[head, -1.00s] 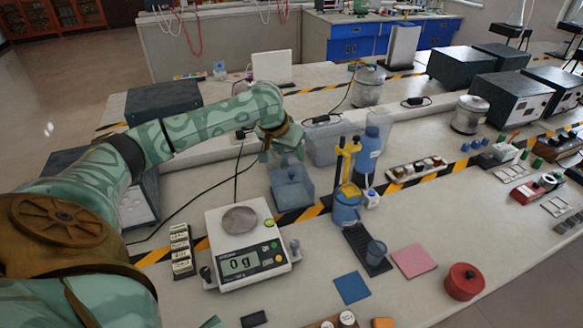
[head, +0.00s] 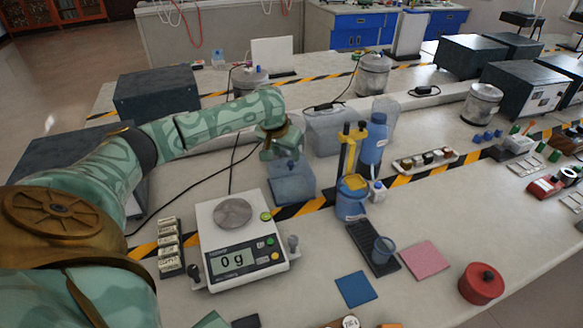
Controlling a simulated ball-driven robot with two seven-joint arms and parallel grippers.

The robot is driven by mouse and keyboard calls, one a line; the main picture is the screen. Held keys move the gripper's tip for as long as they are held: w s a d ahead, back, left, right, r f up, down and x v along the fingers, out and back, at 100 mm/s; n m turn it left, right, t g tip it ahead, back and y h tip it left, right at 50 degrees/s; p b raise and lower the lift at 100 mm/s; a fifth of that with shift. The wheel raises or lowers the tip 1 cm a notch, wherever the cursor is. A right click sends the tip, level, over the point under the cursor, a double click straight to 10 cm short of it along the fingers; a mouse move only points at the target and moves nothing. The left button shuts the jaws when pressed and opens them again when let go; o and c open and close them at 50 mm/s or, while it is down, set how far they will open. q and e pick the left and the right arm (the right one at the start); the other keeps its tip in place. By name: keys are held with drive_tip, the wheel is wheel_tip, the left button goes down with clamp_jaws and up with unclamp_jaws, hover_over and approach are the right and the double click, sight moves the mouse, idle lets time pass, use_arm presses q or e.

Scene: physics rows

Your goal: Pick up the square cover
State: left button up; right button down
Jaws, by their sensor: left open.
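The square cover seems to be the blue-grey translucent lid with a small dark knob on the square box (head: 291,187), left of the blue bottle. My left gripper (head: 281,150) hangs just above and behind the box, fingers down. It is open with nothing visible between the fingers. The small gap between fingertips and knob is hard to judge. The lid's back edge is partly hidden by the gripper. My right gripper does not show clearly.
The scale (head: 240,240) reading 0 g stands in front left of the box. A blue beaker with a yellow holder (head: 351,200) and a blue bottle (head: 373,140) stand to its right. A clear tub (head: 325,133) is behind. Blue (head: 354,289) and pink (head: 424,260) squares lie in front.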

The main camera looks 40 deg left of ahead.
sight(291, 163)
use_arm(q)
drive_tip(key=b+x, duration=0.1)
drive_tip(key=x, duration=0.1)
drive_tip(key=b+x, duration=0.1)
drive_tip(key=x, duration=0.1)
drive_tip(key=shift+d+f, duration=0.15)
drive_tip(key=shift+f, duration=0.25)
drive_tip(key=shift+w, duration=0.15)
drive_tip(key=shift+r, duration=0.2)
drive_tip(key=shift+c, duration=1)
clamp_jaws()
drive_tip(key=shift+r, duration=0.1)
